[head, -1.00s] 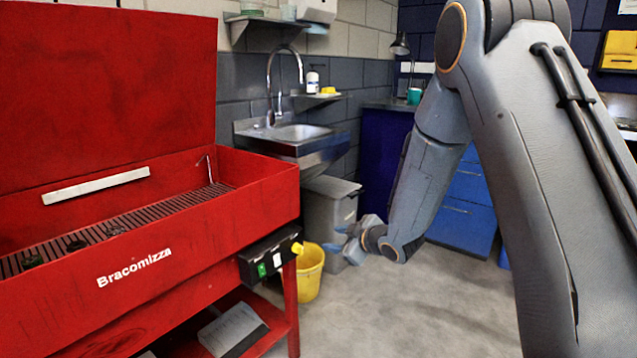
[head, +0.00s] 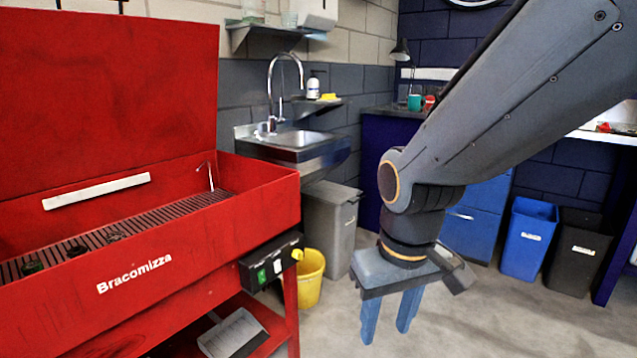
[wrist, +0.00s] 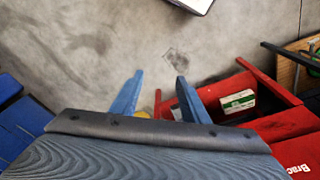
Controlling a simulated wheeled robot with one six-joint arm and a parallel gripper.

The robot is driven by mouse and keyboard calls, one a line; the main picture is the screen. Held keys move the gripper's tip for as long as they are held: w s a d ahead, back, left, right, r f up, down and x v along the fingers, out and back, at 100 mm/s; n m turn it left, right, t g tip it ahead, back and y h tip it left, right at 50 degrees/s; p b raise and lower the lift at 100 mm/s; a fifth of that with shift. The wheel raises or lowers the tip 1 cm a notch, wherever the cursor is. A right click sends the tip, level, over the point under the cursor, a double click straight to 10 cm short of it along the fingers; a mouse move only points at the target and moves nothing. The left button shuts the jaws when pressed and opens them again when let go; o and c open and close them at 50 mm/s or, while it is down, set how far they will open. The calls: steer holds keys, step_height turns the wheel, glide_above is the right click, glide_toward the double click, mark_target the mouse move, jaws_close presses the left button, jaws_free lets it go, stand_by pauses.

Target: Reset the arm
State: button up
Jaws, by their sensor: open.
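My gripper (head: 388,318) is open and empty in the head view, with its two blue fingers pointing down in free air. It hangs to the right of the red parts washer (head: 210,238) and above the grey floor. In the wrist view my gripper (wrist: 158,92) shows two spread blue fingers with nothing between them. Part of the red washer (wrist: 275,127) shows beyond the fingers at the right.
A yellow bucket (head: 309,278) and a grey bin (head: 330,220) stand beside the washer. A steel sink (head: 297,140) is behind. A blue bin (head: 528,238) and a black bin (head: 578,255) stand at the right. The floor (head: 480,325) in front is clear.

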steer(key=s+r+m+g+p, duration=0.1)
steer(key=s+r, duration=0.1)
steer(key=s, duration=0.4)
steer(key=d+r+m+p, duration=0.2)
steer(key=d+r+p, duration=0.6)
steer(key=p, duration=0.8)
steer(key=shift+d+r+m+p, duration=0.3)
steer(key=shift+p, duration=0.1)
